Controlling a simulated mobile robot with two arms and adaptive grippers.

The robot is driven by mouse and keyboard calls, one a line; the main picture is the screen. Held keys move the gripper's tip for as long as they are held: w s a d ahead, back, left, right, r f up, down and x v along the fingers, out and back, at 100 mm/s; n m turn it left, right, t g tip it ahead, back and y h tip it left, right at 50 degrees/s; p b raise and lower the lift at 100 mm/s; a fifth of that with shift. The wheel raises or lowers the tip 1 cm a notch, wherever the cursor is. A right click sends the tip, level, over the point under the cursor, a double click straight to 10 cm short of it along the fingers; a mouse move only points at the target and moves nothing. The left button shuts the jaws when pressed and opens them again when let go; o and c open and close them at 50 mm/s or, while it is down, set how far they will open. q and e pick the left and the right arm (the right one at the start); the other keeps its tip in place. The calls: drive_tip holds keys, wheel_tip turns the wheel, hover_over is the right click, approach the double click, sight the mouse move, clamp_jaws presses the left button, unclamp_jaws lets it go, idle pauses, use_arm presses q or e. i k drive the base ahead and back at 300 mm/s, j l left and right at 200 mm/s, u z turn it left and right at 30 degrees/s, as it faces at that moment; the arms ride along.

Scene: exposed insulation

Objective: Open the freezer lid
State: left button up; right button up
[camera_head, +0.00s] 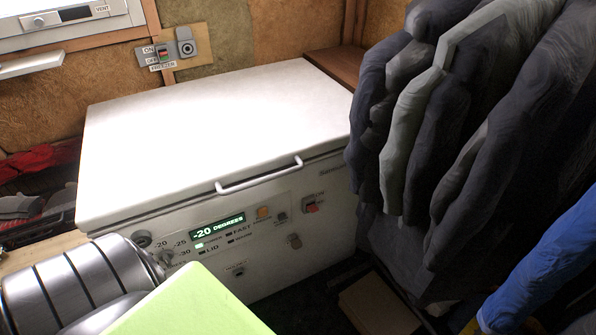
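The white chest freezer (318,215) stands against the back wall. Its flat white lid (215,130) is closed, with only a thin dark seam below its front edge. A white bar handle (260,177) sticks out at the middle of the lid's front edge. The front panel has knobs, buttons and a green-lit display (218,226) reading -20 degrees. Neither of my grippers is in view, and nothing is touching the handle or lid. The freezer's lower left front is hidden by things in the foreground.
Dark coats (450,130) hang close to the freezer's right side. A silver banded rounded object (75,283) and a light green surface (185,308) fill the lower left foreground. A wall switch (163,54) labelled FREEZER sits behind the lid. The lid's top is clear.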

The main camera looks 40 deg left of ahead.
sight(147, 151)
drive_tip(key=u, duration=1.5)
